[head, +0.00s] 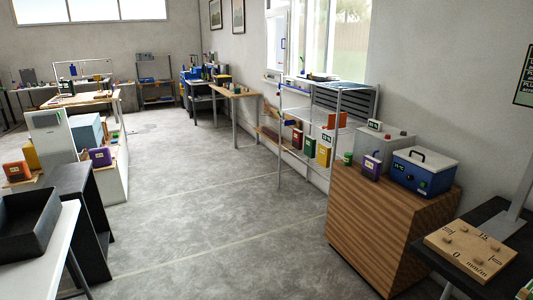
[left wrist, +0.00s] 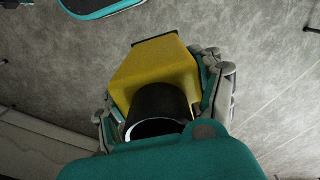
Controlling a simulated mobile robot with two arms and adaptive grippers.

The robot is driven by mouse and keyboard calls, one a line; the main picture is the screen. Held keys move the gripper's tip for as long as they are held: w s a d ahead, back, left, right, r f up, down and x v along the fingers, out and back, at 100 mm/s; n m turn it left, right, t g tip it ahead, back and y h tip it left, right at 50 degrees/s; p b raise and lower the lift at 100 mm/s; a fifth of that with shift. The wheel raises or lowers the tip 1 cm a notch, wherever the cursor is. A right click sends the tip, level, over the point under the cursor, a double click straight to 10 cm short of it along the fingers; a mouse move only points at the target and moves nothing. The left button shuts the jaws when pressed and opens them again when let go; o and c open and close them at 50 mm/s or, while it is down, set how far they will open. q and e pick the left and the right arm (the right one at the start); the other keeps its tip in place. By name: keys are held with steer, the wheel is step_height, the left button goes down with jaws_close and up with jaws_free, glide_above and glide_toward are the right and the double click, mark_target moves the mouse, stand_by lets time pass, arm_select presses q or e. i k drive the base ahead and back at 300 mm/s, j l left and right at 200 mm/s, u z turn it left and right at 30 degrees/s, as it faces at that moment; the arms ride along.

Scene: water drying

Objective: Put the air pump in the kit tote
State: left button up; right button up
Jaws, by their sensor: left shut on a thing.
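My left gripper (left wrist: 162,92) is shut on a yellow, block-shaped body with a black, open-ended cylinder, which looks like the air pump (left wrist: 158,75). The fingers press on both of its sides, and it hangs above the grey floor in the left wrist view. Neither gripper shows in the head view. A black open tote (head: 28,225) stands on a white table at the lower left of the head view. I cannot tell whether it is the kit tote. Its inside is only partly visible.
A wooden cabinet (head: 370,225) at right carries a blue box with a white lid (head: 424,172) and a purple canister (head: 372,166). A wire shelf (head: 283,140) stands behind it. A black stand (head: 88,205) is beside the white table. The middle floor is clear.

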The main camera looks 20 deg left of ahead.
mark_target(28, 229)
steer(key=i+j+u, duration=0.25)
steer(key=i+u, duration=0.2)
steer(key=i+j+u, duration=0.1)
steer(key=i+u, duration=0.4)
steer(key=i+l+u, duration=0.15)
steer(key=i+u, duration=0.3)
steer(key=i, duration=0.15)
